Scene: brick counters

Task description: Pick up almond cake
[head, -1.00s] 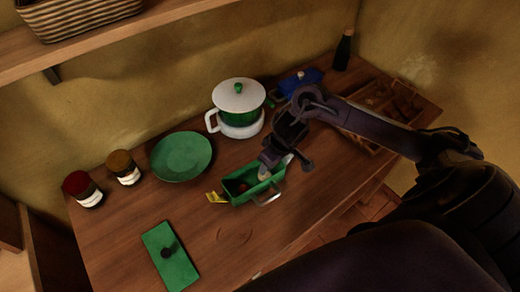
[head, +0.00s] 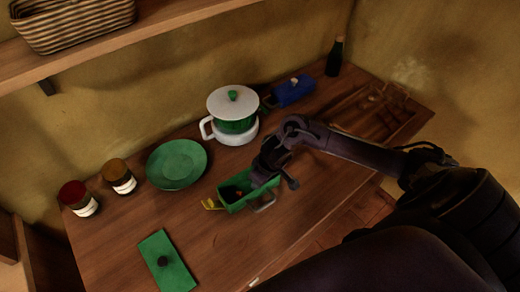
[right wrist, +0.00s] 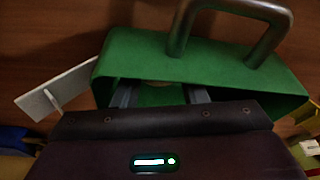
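No almond cake can be told for sure. A green open box (head: 232,208) with a metal handle stands on the wooden counter (head: 215,240); a small reddish thing (head: 238,193) shows inside it. My right gripper (head: 256,184) points down into the right end of this box. In the right wrist view, its two fingers (right wrist: 160,97) are apart inside the green box (right wrist: 215,65), so it looks open. A small pale brown thing (right wrist: 158,83) shows between and beyond the fingertips, mostly hidden. My left gripper is not in view.
A green lid (head: 178,274) with a dark knob lies at front left. A yellow piece (head: 212,204) touches the box's left side. Behind stand a green plate (head: 177,163), two jars, a white-and-green pot (head: 235,125), a blue dish (head: 293,92) and a dark bottle (head: 335,58).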

